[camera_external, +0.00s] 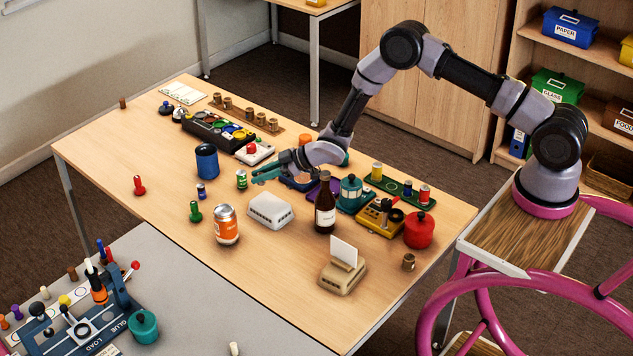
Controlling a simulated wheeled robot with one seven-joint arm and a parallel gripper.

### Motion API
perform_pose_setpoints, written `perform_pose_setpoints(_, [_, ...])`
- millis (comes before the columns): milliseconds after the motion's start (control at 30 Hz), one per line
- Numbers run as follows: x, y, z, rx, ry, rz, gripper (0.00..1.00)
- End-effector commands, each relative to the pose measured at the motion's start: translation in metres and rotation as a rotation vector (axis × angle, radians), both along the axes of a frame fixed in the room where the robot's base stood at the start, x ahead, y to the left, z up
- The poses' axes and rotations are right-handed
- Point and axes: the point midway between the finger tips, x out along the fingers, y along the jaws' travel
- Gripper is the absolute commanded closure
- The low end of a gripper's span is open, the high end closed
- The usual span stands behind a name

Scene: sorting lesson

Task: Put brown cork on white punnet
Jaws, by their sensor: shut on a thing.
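The white punnet (270,210), a low box with slotted sides, sits on the wooden table near its middle. My gripper (261,175), with teal fingers, is just behind and above it in the picture, apart from it. Several brown corks (248,115) stand in a row on a brown mat at the back. A single brown cork-like piece (409,262) stands at the right front, and another small brown piece (123,103) at the far left.
A brown bottle (325,205) stands right of the punnet and an orange can (226,225) stands at its front left. A small green can (241,179) and a blue cup (207,161) are left of my gripper. The table's left part is mostly clear.

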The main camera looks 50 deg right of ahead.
Motion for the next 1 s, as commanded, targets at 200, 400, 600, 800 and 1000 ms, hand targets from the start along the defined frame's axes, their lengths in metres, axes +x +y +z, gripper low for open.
perform_pose_setpoints(200, [0.0, 0.0, -0.021, 0.001, 0.0, 0.0, 1.0])
perform_pose_setpoints(400, [-0.001, 0.001, -0.048, 0.0, 0.003, 0.0, 1.0])
perform_pose_setpoints(600, [0.0, 0.0, -0.055, 0.0, -0.001, -0.001, 1.0])
perform_pose_setpoints(800, [0.0, 0.0, -0.058, 0.001, 0.001, 0.0, 1.0])
perform_pose_setpoints(1000, [0.0, 0.0, -0.058, 0.001, 0.001, 0.0, 0.49])
